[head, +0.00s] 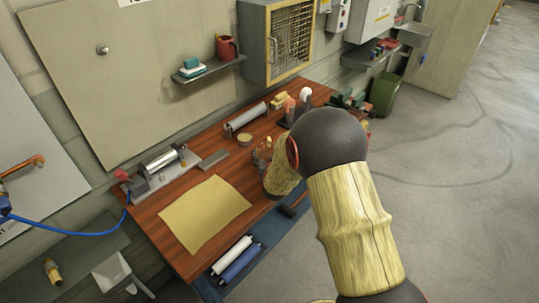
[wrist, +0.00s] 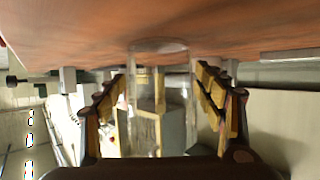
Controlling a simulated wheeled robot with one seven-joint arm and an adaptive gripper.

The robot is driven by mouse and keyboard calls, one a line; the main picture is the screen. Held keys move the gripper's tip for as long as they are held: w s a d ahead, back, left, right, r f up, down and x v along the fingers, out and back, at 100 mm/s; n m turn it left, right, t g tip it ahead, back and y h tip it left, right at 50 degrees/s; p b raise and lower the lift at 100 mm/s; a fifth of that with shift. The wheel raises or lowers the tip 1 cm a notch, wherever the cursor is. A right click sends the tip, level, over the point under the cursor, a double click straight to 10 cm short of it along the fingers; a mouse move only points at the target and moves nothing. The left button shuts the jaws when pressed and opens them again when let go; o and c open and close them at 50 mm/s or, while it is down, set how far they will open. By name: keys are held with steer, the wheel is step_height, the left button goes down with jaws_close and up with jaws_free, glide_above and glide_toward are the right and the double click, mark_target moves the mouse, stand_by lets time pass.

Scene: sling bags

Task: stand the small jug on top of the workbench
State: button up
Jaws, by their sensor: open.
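A clear, see-through vessel, which I take for the small jug (wrist: 160,80), is between my gripper's fingers in the wrist view. That view is upside down, with the wooden workbench (wrist: 90,35) at the top. The vessel looks upright, its base end against the bench top. My gripper (wrist: 165,95) is open, one finger on each side, with a visible gap to the glass on both sides. In the head view my gripper (head: 263,150) is low over the middle of the workbench (head: 190,165). My arm hides part of the bench there, and I cannot make out the jug.
A yellow sheet (head: 205,212) lies on the bench's near left. A metal roller device (head: 160,165), a grey cylinder (head: 245,117) and a small round tin (head: 244,139) lie along the back. A red mug (head: 227,47) stands on a wall shelf (head: 208,69). Floor at right is clear.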

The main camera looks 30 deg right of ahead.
steer(key=p+v, duration=0.2)
steer(key=v, duration=0.9)
steer(key=shift+s+a+r, duration=0.1)
steer(key=shift+r, duration=0.05)
steer(key=shift+s+a+r, duration=0.15)
steer(key=shift+r, duration=0.05)
steer(key=s+a+r+n+g+y, duration=0.3)
steer(key=s+a+r+y, duration=0.35)
steer(key=a+r, duration=0.65)
steer(key=s+a+r+n+g, duration=0.1)
steer(key=s+r+g, duration=0.1)
steer(key=s, duration=0.9)
steer(key=s+r+g, duration=0.1)
steer(key=s+r, duration=0.2)
steer(key=s, duration=0.8)
steer(key=shift+a+r+n+g+h, duration=0.35)
steer(key=shift+a+n+g+h, duration=0.05)
steer(key=shift+h, duration=0.05)
